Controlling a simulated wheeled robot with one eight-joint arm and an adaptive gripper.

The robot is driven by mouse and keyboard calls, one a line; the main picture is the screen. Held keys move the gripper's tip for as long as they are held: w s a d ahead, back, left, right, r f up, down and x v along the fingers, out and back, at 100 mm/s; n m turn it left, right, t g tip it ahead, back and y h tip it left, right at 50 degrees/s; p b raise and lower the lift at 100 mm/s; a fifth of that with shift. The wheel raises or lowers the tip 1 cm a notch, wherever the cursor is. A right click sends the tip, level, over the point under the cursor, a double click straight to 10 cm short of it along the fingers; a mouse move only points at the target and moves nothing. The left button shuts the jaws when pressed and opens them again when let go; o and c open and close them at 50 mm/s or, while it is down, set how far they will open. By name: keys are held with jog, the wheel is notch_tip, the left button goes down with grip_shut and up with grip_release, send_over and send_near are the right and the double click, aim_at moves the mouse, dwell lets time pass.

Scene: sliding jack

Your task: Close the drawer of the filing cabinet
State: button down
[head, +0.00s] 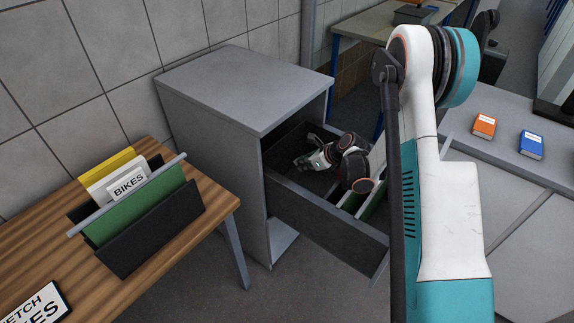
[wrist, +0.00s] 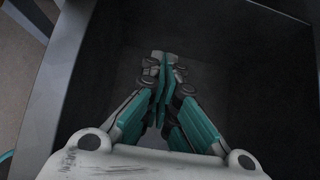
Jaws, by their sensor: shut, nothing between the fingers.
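The grey filing cabinet (head: 240,90) stands against the tiled wall. Its top drawer (head: 325,222) is pulled well out towards the front right, and green hanging files (head: 375,203) show in its front part. My gripper (head: 303,160) is over the rear part of the open drawer, near the cabinet opening. In the wrist view my gripper (wrist: 162,75) has its fingers together with nothing between them. It points down at the drawer's dark, empty interior (wrist: 225,75). I cannot tell whether the fingers touch the drawer. My arm hides part of the drawer's front end.
A wooden table (head: 40,215) on the left holds a file rack (head: 150,215) with a "BIKES" label. A grey desk (head: 520,165) on the right carries an orange book (head: 484,125) and a blue book (head: 531,145). Another desk (head: 375,22) stands behind.

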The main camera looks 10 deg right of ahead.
jog(key=b, duration=0.3)
send_near(272, 166)
notch_tip(272, 166, down, 4)
jog(key=shift+w+a+r+b, duration=0.1)
jog(key=shift+w+a+b, duration=0.35)
jog(key=shift+w, duration=0.2)
jog(key=shift+w+a+r+b, duration=0.1)
jog(key=shift+w+a+b, duration=0.35)
jog(key=shift+w, duration=0.2)
